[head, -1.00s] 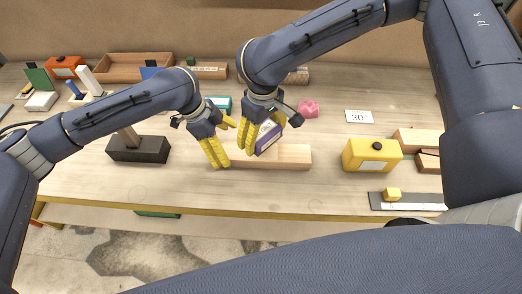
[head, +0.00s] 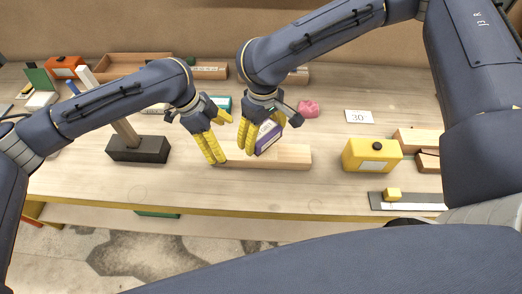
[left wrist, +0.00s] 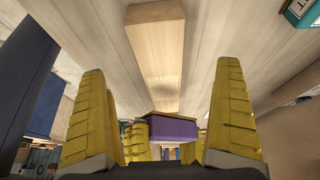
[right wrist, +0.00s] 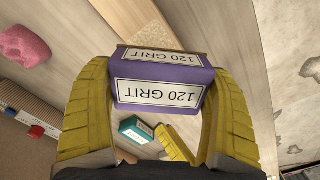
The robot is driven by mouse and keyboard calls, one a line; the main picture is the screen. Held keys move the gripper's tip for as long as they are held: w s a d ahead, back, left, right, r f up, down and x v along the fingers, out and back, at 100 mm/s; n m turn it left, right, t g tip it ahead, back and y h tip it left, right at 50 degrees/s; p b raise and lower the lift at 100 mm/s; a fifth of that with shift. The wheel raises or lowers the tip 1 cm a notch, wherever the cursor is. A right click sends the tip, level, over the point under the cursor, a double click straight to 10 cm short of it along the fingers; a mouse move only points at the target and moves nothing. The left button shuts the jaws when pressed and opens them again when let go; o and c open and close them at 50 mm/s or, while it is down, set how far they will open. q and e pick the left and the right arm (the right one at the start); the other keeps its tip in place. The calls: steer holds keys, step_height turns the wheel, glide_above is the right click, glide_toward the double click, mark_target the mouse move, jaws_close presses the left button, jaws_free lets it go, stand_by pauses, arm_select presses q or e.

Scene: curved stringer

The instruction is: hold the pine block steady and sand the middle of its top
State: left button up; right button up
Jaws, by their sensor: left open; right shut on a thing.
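The pine block (head: 292,157) lies flat on the bench, long side left to right. In the left wrist view the block (left wrist: 157,40) shows a paler, speckled patch on its top near the purple sanding block. My right gripper (head: 250,143) is shut on the purple sanding block (head: 267,138), labelled "120 GRIT" in the right wrist view (right wrist: 158,92). It is over the middle of the pine block; contact is hard to tell. My left gripper (head: 218,150) is open at the pine block's left end, nothing between its fingers; whether it touches is unclear.
A dark block with an upright wooden handle (head: 138,149) stands left of my left gripper. A pink lump (head: 308,108) and a "30" card (head: 359,117) lie behind. A yellow box (head: 371,155) stands to the right. Bare bench lies in front of the pine block.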

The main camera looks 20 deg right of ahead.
arm_select(q)
steer(key=v, duration=1.1)
steer(key=shift+r, duration=0.1)
